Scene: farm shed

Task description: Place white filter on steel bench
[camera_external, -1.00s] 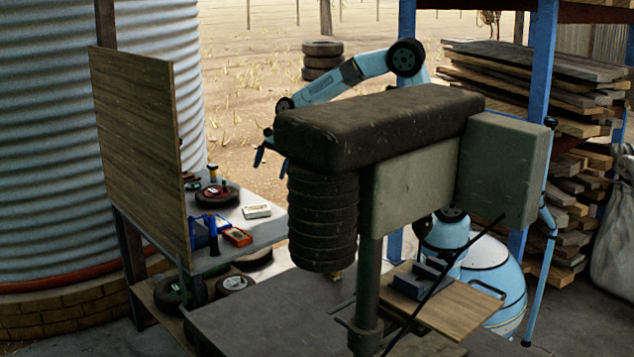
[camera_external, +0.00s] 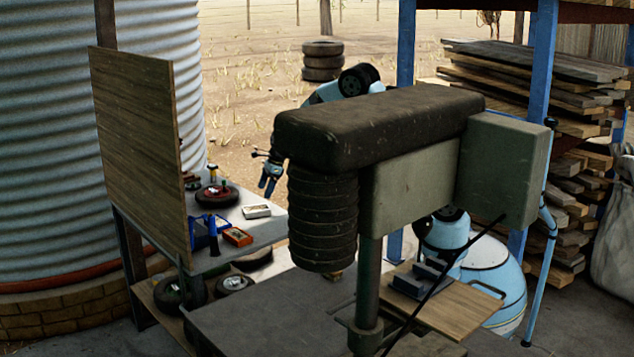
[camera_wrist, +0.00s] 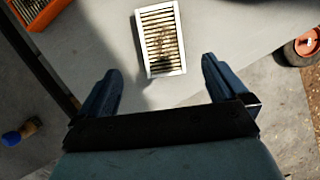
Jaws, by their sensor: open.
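The white filter (camera_external: 256,211) lies flat on the light grey top of the steel bench (camera_external: 228,262), near the bench's right edge. In the wrist view the white filter (camera_wrist: 161,39) shows as a white frame with dark-shaded pleats, ahead of the fingers. My gripper (camera_external: 268,180) hangs to the right of the filter and higher than the bench top in the external view. In the wrist view my gripper (camera_wrist: 160,88) has its two blue fingers wide apart with nothing between them. The filter lies beyond the fingertips, apart from them.
A wooden board (camera_external: 140,150) stands upright along the bench's left side. A drill-like machine (camera_external: 400,130) blocks part of the external view.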

